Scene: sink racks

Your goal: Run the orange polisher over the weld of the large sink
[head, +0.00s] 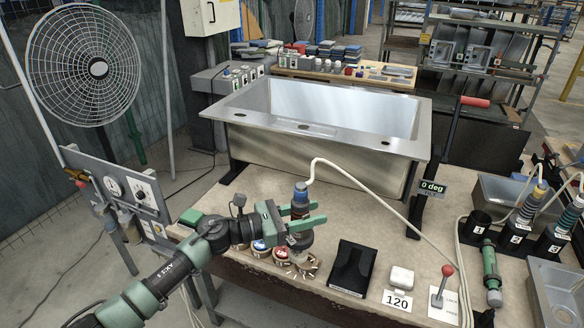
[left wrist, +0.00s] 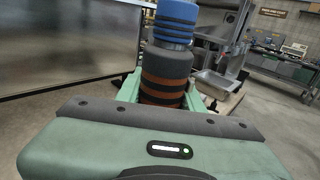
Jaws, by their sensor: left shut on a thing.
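The large steel sink (head: 250,145) stands tilt-free on a dark stand at the back of the bench, marked 0 deg. I cannot make out its weld clearly. My left gripper (head: 298,216) is shut on a banded tool, which I take for the orange polisher (head: 300,197). It has a blue top, dark body and orange-brown bands, and a pale hose. In the left wrist view the polisher (left wrist: 167,75) is upright between the green fingers. The gripper is in front of the sink, apart from it, above round discs. My right gripper is not in view.
Round discs (head: 283,253) lie at the bench's front edge, beside a black wedge-shaped block (head: 352,267). Holder 1 (head: 477,225) is empty; two more hold tools. A green tool (head: 491,270) and a red-knobbed lever (head: 443,285) are at right. The hose (head: 385,195) crosses the bench.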

